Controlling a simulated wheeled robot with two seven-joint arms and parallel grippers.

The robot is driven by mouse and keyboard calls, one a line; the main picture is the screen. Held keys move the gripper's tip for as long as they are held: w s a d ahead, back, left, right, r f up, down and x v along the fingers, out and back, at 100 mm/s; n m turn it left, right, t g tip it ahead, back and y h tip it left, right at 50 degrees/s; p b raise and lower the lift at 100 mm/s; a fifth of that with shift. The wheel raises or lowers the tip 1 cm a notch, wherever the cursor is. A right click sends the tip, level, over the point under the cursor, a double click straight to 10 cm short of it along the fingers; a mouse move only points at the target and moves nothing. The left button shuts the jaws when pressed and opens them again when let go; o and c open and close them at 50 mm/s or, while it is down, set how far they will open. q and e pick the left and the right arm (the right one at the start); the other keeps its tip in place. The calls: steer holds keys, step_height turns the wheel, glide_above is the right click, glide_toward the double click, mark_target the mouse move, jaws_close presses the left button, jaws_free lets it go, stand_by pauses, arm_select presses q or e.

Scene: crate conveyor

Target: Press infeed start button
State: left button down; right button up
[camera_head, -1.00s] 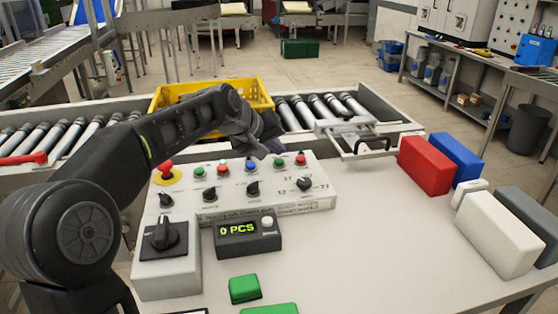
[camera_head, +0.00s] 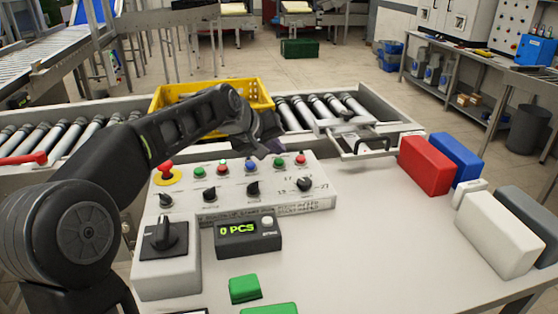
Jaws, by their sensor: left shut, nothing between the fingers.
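The grey control panel (camera_head: 265,203) stands on the table with a row of buttons along its top. A green button (camera_head: 199,171) is at the left of the row, and a second green button (camera_head: 278,162) is further right. Their labels are too small to read, so I cannot tell which one is infeed start. My left gripper (camera_head: 267,147) is shut and empty, just behind the blue button (camera_head: 251,167) and the right green button, seemingly above the panel's back edge. I see no contact with a button. My right gripper is out of view.
A red emergency stop (camera_head: 166,168) and a black rotary switch (camera_head: 164,236) are at the left. A counter (camera_head: 247,236) reads 0 PCS. A yellow crate (camera_head: 168,95) sits on the roller conveyor behind my arm. Red (camera_head: 425,166) and white (camera_head: 497,234) blocks stand at right; mid-table is clear.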

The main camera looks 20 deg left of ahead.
arm_select(q)
steer(key=shift+f+b, duration=0.3)
steer(key=shift+f, duration=0.15)
